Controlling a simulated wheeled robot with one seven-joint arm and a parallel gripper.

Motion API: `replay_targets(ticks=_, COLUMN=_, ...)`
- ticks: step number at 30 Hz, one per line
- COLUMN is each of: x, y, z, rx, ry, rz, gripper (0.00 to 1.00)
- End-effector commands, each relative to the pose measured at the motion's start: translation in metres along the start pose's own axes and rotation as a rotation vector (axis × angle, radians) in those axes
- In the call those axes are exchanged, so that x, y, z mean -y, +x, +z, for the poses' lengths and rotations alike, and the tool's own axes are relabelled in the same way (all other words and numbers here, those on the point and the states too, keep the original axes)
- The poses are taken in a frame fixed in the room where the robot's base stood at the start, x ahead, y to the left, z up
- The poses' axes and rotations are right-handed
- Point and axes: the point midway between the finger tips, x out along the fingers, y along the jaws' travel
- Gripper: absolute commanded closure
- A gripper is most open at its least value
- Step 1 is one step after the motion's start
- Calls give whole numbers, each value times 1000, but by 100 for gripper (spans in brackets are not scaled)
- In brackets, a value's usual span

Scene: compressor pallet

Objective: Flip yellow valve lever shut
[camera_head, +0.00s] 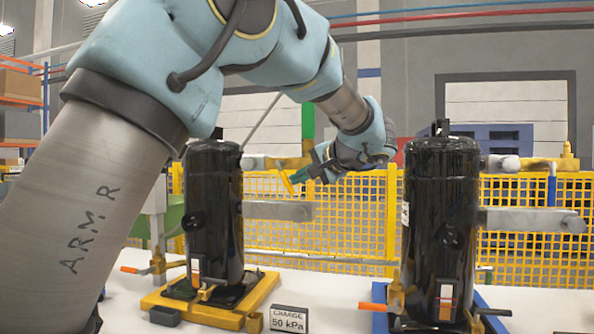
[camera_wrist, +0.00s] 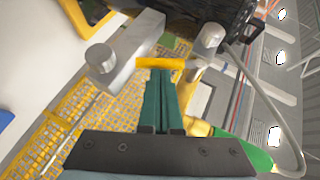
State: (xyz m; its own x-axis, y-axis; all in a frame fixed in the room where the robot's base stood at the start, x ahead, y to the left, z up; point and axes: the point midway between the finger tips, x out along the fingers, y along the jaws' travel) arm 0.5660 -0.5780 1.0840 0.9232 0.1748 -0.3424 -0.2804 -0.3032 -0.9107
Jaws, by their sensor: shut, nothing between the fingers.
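The yellow valve lever (camera_head: 287,184) is a thin bar slanting down below the brass valve (camera_head: 285,162), on the pipe beside the left black compressor (camera_head: 214,225). In the wrist view the lever (camera_wrist: 160,63) lies crosswise just ahead of the fingertips. My gripper (camera_head: 297,176) has green fingers, closed together and empty. Its tips are right at the lever from the right side; I cannot tell whether they touch it. In the wrist view my gripper (camera_wrist: 160,72) points straight at the bar. Part of the valve body is hidden behind the fingers there.
A second black compressor (camera_head: 440,225) stands at the right with its own pipes. A grey capped pipe (camera_head: 280,211) juts out below the lever. A yellow mesh fence (camera_head: 340,235) runs behind. A "CHARGE 50 kPa" sign (camera_head: 289,320) stands on the white surface in front.

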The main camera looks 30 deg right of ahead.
Motion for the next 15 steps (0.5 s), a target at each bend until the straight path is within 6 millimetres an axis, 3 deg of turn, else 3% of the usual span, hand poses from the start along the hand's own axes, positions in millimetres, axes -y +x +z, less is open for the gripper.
replay_targets(ticks=1, x=-11, y=5, z=4, rx=1, ry=25, rz=-37, gripper=100)
replay_targets(ticks=3, x=-14, y=8, z=5, rx=0, ry=61, rz=-88, gripper=100)
replay_targets(ticks=15, x=-14, y=20, z=14, rx=1, ry=193, rz=-290, gripper=100)
